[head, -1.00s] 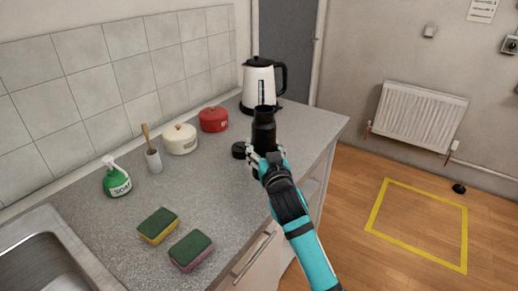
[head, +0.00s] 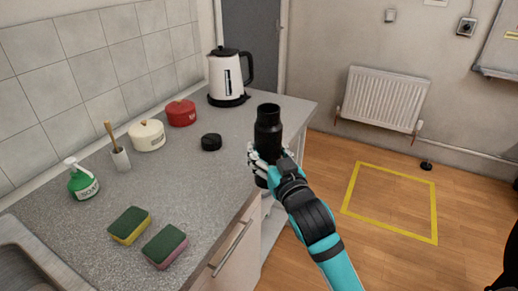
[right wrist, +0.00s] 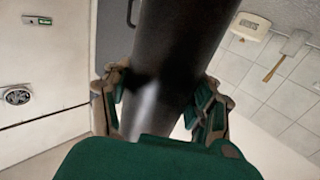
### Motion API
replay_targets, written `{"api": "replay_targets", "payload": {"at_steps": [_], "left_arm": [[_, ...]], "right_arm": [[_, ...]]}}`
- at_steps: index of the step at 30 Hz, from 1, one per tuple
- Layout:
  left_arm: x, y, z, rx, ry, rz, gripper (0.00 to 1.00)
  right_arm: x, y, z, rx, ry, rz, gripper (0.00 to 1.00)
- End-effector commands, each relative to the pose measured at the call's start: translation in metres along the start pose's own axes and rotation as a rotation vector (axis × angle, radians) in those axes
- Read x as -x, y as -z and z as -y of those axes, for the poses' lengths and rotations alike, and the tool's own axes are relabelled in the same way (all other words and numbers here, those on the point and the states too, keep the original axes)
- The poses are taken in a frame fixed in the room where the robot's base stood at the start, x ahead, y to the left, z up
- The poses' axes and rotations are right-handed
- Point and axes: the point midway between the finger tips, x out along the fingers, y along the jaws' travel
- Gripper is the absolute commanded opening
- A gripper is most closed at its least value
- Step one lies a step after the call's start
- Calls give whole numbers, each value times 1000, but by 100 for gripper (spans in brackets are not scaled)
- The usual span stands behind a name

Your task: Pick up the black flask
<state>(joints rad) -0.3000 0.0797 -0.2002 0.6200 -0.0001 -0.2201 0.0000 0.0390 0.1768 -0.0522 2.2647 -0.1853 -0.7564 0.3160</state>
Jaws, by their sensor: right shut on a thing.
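The black flask (head: 268,130) is upright in the head view, open at the top, near the counter's right edge. My right gripper (head: 267,163) is shut around its lower part. In the right wrist view the flask (right wrist: 178,60) runs as a dark cylinder between the fingers of my right gripper (right wrist: 165,108). The flask's base is partly hidden by the gripper. A low round black lid (head: 211,142) lies on the counter to the left of the flask. My left gripper is not in view.
The grey counter (head: 190,185) holds a white kettle (head: 227,78), a red pot (head: 181,113), a cream pot (head: 147,136), a brush in a cup (head: 120,158), a green soap bottle (head: 83,183) and two sponges (head: 130,225). Open floor lies to the right.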

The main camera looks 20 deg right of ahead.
Motion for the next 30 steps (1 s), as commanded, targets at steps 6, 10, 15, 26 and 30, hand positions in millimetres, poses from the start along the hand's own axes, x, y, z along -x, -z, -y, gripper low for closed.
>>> {"api": "replay_targets", "payload": {"at_steps": [6, 10, 15, 26, 30], "left_arm": [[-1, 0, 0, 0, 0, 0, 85], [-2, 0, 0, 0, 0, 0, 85], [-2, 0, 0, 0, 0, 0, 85], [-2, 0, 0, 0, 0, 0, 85], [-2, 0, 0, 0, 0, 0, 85]], "right_arm": [[11, 2, -6, 1, 0, -4, 10], [14, 3, -7, 1, 0, -5, 10], [16, 3, -8, 1, 1, -4, 10], [17, 4, -9, 1, 1, -4, 10], [17, 4, -8, 1, 1, -4, 10]]}}
